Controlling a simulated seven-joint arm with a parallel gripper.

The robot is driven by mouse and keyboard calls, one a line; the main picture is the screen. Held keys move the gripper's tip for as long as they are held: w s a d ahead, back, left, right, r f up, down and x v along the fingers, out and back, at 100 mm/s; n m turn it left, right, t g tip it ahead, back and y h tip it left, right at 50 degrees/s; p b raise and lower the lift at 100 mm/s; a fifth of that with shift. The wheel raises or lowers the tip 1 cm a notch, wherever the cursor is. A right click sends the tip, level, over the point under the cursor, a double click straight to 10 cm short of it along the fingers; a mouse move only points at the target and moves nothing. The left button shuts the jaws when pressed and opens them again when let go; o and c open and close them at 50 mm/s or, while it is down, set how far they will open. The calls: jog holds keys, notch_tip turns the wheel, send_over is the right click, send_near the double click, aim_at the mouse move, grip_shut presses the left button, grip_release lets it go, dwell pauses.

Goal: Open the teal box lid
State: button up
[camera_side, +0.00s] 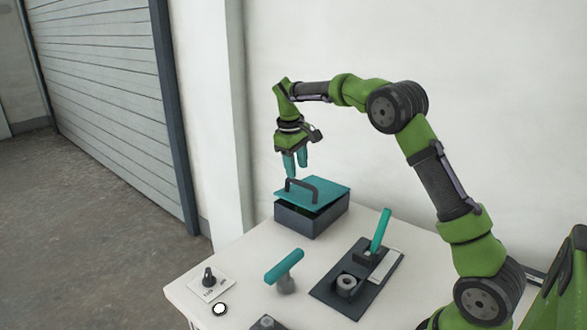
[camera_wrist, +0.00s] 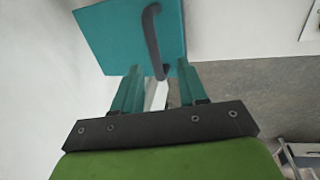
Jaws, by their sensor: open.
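The teal box lid (camera_side: 328,190) sits on a dark box (camera_side: 315,219) at the back of the white table in the side view. The lid looks slightly raised along its front edge, with a narrow dark gap under it. A dark arched handle (camera_side: 301,186) stands on the lid. My gripper (camera_side: 296,172) is above the lid, fingers pointing down near the handle. In the wrist view the lid (camera_wrist: 112,35) and handle (camera_wrist: 152,38) lie ahead of my gripper (camera_wrist: 160,85). The teal fingers are apart, with the handle's near end between them in that picture; I cannot tell whether they touch it.
A dark tray (camera_side: 327,288) with a teal lever (camera_side: 381,230) and a grey ring (camera_side: 346,285) is right of the box. A teal T-handle (camera_side: 284,266) stands in front. A knob plate (camera_side: 211,287) and white button (camera_side: 220,309) are near the left edge.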

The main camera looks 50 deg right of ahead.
notch_tip(320, 180, up, 10)
jog(key=a+r, duration=0.1)
jog(key=a, duration=0.1)
jog(key=s+a+f+m+t+y, duration=0.1)
jog(key=s+a+f+m+t, duration=0.1)
jog(key=s+a, duration=0.4)
jog(key=s+a+f+m+t+y, duration=0.2)
jog(key=s+a, duration=0.5)
jog(key=s, duration=0.4)
jog(key=shift+s+t, duration=0.4)
jog(key=shift+a, duration=0.1)
jog(key=shift+c, duration=0.2)
